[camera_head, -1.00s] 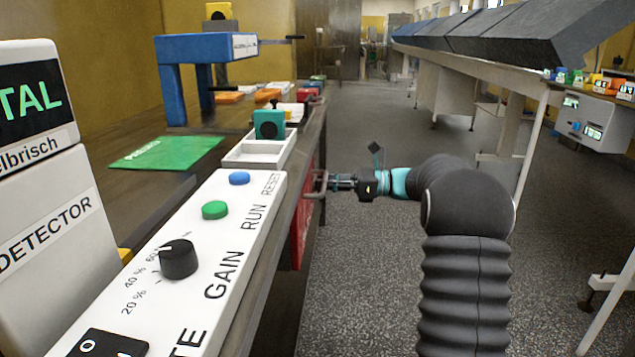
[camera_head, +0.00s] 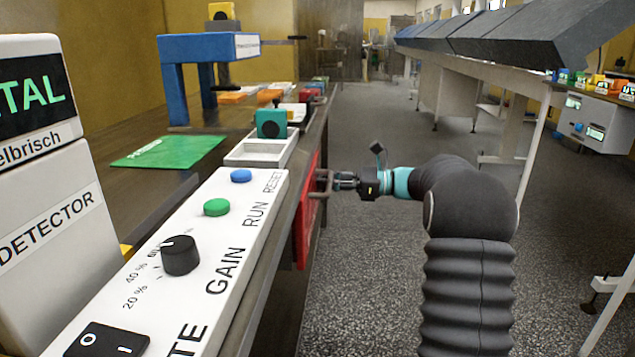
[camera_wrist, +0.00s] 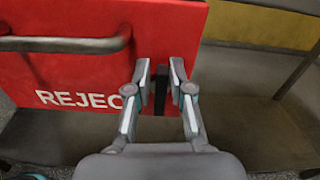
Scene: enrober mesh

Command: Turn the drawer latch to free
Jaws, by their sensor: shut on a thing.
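The red drawer front (camera_wrist: 90,75), lettered "REJEC" with the rest hidden, fills the left of the wrist view. In the head view it is a narrow red panel (camera_head: 304,240) under the bench edge. A grey bar handle (camera_wrist: 65,45) crosses its upper part. The drawer latch (camera_wrist: 161,88) is a small dark upright bar near the drawer's right edge. My gripper (camera_wrist: 161,78) is shut on the latch, one finger on each side. In the head view my gripper (camera_head: 335,182) reaches the drawer from the right; the latch is too small to make out there.
A white control panel (camera_head: 222,233) with buttons and a gain knob (camera_head: 180,255) lies above the drawer on the bench. A white tray (camera_head: 262,152) and a green mat (camera_head: 165,151) are behind it. The grey floor (camera_head: 380,290) beside the bench is clear.

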